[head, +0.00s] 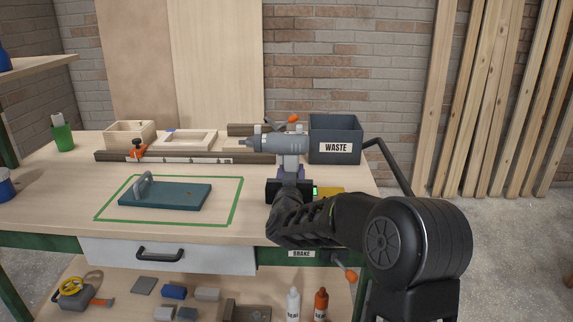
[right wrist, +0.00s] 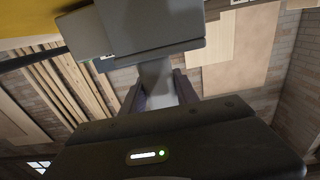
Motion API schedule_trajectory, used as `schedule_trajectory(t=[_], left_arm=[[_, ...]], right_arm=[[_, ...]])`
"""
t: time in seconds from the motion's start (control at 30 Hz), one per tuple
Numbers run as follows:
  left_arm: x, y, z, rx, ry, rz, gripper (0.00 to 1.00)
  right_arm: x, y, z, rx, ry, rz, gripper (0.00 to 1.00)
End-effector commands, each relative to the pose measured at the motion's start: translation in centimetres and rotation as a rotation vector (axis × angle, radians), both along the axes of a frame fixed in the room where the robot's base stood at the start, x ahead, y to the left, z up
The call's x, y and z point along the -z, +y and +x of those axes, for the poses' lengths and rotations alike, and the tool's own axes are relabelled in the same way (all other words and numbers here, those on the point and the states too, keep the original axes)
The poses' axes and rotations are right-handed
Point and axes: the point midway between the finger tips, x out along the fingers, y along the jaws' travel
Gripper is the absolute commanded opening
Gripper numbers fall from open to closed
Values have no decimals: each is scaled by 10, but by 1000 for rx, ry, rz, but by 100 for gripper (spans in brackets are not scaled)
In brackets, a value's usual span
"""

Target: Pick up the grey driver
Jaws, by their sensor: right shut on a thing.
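The grey driver (head: 277,144) is upright in the head view, in front of the waste box, with its nose pointing left. My right gripper (head: 290,174) is shut on its handle from below and in front. In the right wrist view the driver's grey underside (right wrist: 150,40) fills the upper middle, and the two fingers of the gripper (right wrist: 158,92) stand on either side of the handle. Whether the driver is clear of the bench is hard to tell. My left gripper is in neither view.
A dark box marked WASTE (head: 335,140) stands behind the driver. A teal board with a handle (head: 165,195) lies inside a green outline at left. The bench front left (head: 60,215) is clear.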

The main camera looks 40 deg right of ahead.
Motion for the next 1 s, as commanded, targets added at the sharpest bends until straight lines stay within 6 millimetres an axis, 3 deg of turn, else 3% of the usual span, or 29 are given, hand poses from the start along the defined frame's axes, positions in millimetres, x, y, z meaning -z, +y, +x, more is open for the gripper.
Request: schedule_trajectory(t=[0.7,1.0], left_arm=[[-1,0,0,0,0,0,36],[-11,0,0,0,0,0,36]], right_arm=[[-6,0,0,1,-8,-3,0],[-40,0,0,1,-10,-3,0]])
